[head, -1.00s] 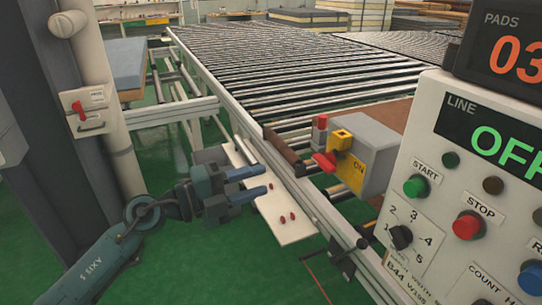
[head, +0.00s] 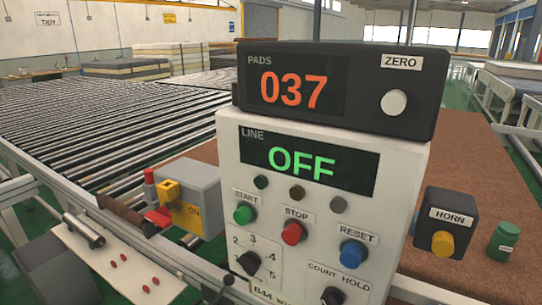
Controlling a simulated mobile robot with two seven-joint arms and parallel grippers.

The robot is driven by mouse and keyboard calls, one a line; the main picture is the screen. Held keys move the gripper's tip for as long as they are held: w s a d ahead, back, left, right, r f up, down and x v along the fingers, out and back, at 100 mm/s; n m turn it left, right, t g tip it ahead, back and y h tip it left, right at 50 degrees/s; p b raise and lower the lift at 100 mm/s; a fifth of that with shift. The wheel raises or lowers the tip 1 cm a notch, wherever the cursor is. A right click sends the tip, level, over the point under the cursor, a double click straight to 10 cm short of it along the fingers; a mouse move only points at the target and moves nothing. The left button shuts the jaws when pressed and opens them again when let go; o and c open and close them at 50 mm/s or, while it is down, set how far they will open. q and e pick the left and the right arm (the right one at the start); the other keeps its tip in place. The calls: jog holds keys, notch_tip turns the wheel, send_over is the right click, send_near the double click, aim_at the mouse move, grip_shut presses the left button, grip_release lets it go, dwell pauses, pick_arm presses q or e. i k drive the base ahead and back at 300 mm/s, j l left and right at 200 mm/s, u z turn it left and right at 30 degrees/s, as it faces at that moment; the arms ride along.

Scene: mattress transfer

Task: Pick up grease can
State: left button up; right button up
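A small green can (head: 502,241) with a green lid and a white label stands upright at the right edge of the view, on the brown surface (head: 455,160). It is the only can I see, and its label is too small to read. It stands just right of the black horn box (head: 446,222), apart from it. Neither of my grippers is in view in the head picture.
The control panel (head: 315,185) reads OFF, with the pad counter (head: 335,88) showing 037 on top. A grey switch box (head: 190,195) and a white plate (head: 125,270) with red knobs are at left. Rollers (head: 100,130) stretch behind. Brown surface behind the can is clear.

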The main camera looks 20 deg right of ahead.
aim_at(506, 236)
jog(key=z, duration=2.25)
